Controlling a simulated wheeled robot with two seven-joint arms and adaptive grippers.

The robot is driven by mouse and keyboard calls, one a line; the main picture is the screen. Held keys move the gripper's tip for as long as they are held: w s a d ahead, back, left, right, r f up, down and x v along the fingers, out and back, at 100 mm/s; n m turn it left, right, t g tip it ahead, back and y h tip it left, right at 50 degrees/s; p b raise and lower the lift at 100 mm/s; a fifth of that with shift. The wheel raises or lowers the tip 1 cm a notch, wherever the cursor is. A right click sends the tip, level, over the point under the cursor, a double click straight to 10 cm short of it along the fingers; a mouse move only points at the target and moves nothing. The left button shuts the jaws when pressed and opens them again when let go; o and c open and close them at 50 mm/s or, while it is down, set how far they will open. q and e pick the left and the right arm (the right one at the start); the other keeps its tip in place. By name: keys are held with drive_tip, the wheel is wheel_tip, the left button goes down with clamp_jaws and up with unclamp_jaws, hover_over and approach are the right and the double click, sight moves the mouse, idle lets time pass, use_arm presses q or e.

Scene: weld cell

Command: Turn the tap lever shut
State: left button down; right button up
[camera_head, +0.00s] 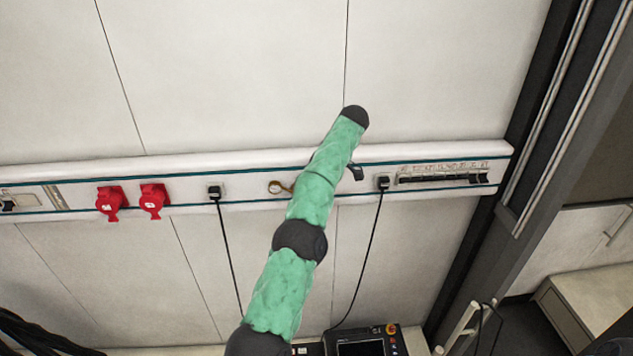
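One of my arms, green with dark joints, rises from the bottom centre and leans right across the wall rail; I cannot tell for sure which arm. It ends at a dark rounded joint (355,116) above the rail, and no gripper fingers can be made out. A small brass-coloured fitting (281,187) sits on the rail just left of the arm and may be part of the tap. A small dark hooked piece (355,172) shows just right of the arm; I cannot tell whether it is the lever. The arm hides the stretch between them.
The white rail (250,162) carries two red sockets (153,200), black plugs (383,183) with hanging cables and a dark switch strip (440,178). A device with a screen and red button (361,347) stands at bottom. A dark frame post (530,130) stands at right.

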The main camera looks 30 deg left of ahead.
use_arm(q)
drive_tip(key=shift+d+f, duration=0.1)
drive_tip(key=shift+f, duration=0.35)
drive_tip(key=c, duration=1.3)
unclamp_jaws()
drive_tip(key=shift+w+r, duration=0.1)
drive_tip(key=shift+r, duration=0.05)
drive_tip(key=shift+r, duration=0.2)
